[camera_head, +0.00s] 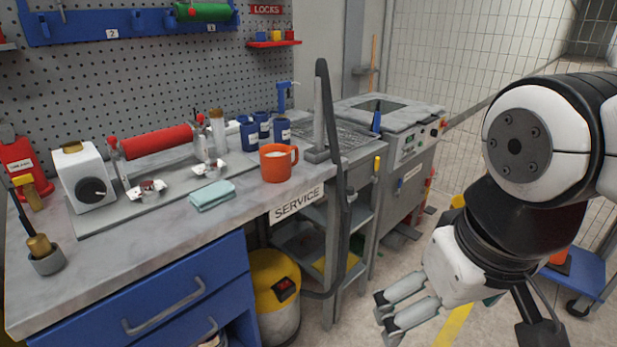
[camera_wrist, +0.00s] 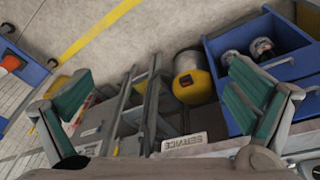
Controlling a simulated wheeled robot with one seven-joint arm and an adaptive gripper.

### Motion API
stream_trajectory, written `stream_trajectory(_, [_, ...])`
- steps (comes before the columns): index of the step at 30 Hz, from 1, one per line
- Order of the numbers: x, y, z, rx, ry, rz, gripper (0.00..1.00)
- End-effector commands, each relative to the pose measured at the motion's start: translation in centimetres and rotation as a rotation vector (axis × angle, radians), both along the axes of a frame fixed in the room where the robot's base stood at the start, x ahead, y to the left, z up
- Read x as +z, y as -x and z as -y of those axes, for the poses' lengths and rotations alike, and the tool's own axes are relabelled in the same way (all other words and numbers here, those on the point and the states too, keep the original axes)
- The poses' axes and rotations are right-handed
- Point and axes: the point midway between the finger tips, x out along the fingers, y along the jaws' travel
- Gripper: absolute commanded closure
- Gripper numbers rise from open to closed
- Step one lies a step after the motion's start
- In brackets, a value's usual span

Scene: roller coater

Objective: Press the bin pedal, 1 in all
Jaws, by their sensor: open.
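My gripper (camera_head: 385,312) hangs at the lower right of the head view, over the floor and apart from the bench. In the wrist view my gripper (camera_wrist: 160,75) is open, with its green-padded fingers wide apart and nothing between them. I cannot make out a bin or a pedal for certain in either view. A small yellow thing (camera_head: 457,201) shows behind my arm, mostly hidden, and I cannot tell what it is.
A yellow-topped canister (camera_head: 275,283) with a red switch and black hose stands under the grey bench (camera_head: 150,262). It also shows in the wrist view (camera_wrist: 190,80). A blue wheeled cart (camera_head: 585,275) is at right. A yellow line (camera_head: 453,327) crosses open floor.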

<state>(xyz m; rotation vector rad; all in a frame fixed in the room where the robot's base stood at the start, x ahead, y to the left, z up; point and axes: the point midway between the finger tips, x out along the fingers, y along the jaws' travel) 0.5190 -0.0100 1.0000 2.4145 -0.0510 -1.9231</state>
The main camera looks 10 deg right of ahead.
Motion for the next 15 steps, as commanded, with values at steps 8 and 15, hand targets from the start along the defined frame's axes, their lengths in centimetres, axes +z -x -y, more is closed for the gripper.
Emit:
stream_trajectory(8, [0.0,5.0,-1.0,-0.017,-0.068,-0.098,0.00])
stream_trajectory(15, [0.1,4.9,-0.9,-0.017,-0.067,-0.098,0.14])
